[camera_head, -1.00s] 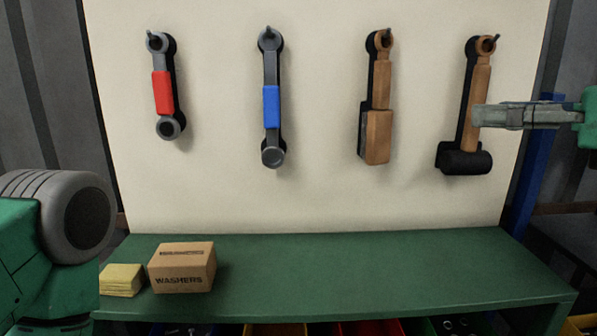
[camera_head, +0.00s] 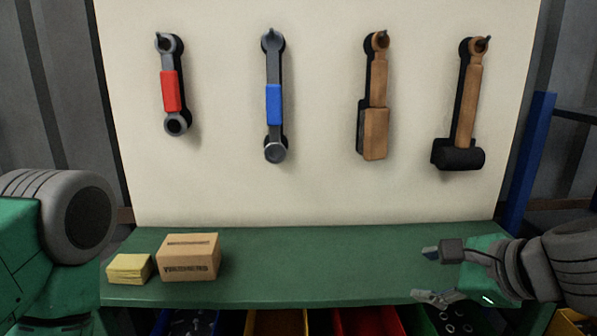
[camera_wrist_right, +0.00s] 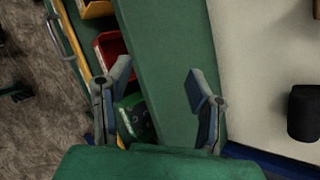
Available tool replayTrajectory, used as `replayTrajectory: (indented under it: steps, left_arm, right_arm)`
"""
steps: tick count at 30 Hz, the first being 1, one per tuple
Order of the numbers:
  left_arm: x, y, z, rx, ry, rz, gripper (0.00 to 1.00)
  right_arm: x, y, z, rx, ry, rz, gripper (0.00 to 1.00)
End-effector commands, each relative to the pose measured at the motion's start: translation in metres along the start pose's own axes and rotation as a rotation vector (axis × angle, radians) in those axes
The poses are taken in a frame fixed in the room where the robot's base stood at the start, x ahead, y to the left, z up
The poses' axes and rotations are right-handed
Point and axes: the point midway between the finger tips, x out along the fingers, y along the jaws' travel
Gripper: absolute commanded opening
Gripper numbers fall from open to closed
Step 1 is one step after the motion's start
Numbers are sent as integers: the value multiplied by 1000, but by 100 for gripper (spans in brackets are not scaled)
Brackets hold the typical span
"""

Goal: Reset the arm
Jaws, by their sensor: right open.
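My right gripper (camera_head: 432,273) is open and empty in front of the right part of the green bench, its fingers pointing left. The right wrist view also shows its two spread fingers (camera_wrist_right: 160,85) with nothing between them, over the bench edge. At the left of the head view a part of my left arm (camera_head: 60,230) shows, but its gripper is out of view.
On the pale board (camera_head: 320,190) hang a red-handled tool (camera_head: 170,90), a blue-handled tool (camera_head: 274,103), a wooden tool (camera_head: 376,130) and a black-headed mallet (camera_head: 459,155). A washers box (camera_head: 188,262) and yellow pads (camera_head: 129,268) sit on the green bench (camera_head: 330,265). Bins (camera_head: 370,322) stand below.

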Motion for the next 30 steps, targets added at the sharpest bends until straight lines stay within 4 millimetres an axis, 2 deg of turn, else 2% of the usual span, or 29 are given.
replayTrajectory:
  steps: [1,3,7,10,12,15,18,21,30]
  left_arm:
    - [0,0,0,0,0,0,100]
    - [0,0,0,0,0,0,100]
    - [0,0,0,0,0,0,100]
    - [0,0,0,0,0,0,100]
    - [0,0,0,0,0,0,100]
    - [0,0,0,0,0,0,100]
    - [0,0,0,0,0,0,100]
    - [0,0,0,0,0,0,100]
    - [0,0,0,0,0,0,100]
  right_arm:
    - [20,29,-24,-119,62,60,48]
    - [41,67,-58,-306,129,145,48]
    - [62,140,-123,-676,200,332,48]
    - [63,198,-174,-979,200,507,48]
    - [56,236,-207,-1195,164,635,48]
    - [42,280,-245,-1464,76,795,48]
    - [27,308,-270,-1659,-23,910,48]
    - [17,324,-283,-1774,-99,974,48]
    - [13,330,-289,-1829,-138,1002,48]
